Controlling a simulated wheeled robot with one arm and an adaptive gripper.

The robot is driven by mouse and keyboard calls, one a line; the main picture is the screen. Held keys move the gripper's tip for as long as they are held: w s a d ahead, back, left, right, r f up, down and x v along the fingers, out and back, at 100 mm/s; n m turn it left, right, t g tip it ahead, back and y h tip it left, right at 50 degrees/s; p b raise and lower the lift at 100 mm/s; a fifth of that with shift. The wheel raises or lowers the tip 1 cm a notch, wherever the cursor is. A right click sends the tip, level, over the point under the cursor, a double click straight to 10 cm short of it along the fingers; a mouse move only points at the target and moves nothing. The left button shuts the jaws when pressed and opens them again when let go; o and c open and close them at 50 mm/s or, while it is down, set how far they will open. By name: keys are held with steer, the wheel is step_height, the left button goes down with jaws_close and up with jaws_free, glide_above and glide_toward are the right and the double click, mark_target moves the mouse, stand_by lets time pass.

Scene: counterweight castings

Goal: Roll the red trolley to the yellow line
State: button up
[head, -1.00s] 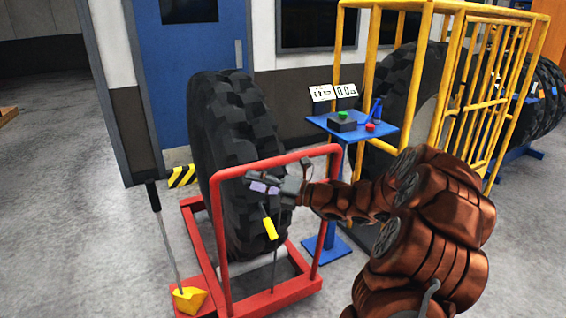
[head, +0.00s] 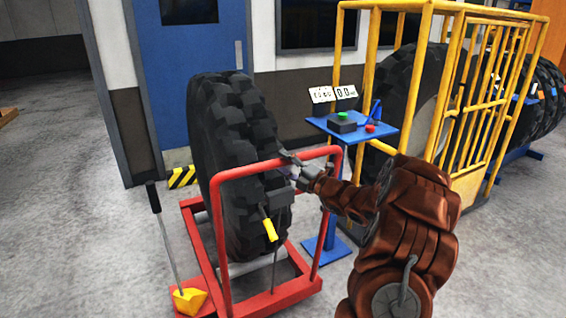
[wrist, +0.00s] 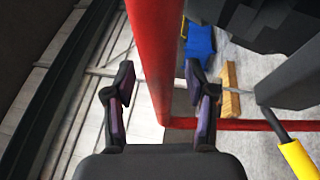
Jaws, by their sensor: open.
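The red trolley (head: 272,303) stands on the floor with a large black tyre (head: 225,150) upright on it. Its red handle frame rises in front of the tyre. My gripper (head: 288,162) is at the handle's top bar, right of its middle, in the head view. In the wrist view my gripper (wrist: 160,88) is open, and a red bar (wrist: 152,50) shows between the two fingers. I cannot tell whether the fingers touch it. A yellow-handled tool (head: 268,228) hangs in front of the tyre; its handle also shows in the wrist view (wrist: 299,159). I cannot make out a yellow floor line.
A blue stand (head: 380,131) with green and red buttons is just right of the trolley, before a yellow cage (head: 440,85). A black-handled rod with a yellow foot (head: 188,299) stands at the trolley's left. Floor at left is clear.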

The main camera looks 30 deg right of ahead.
steer(key=shift+w+a+r, duration=0.1)
steer(key=shift+w+a, duration=0.05)
steer(key=shift+w, duration=0.25)
steer(key=shift+c, duration=0.2)
jaws_close()
stand_by(0.3)
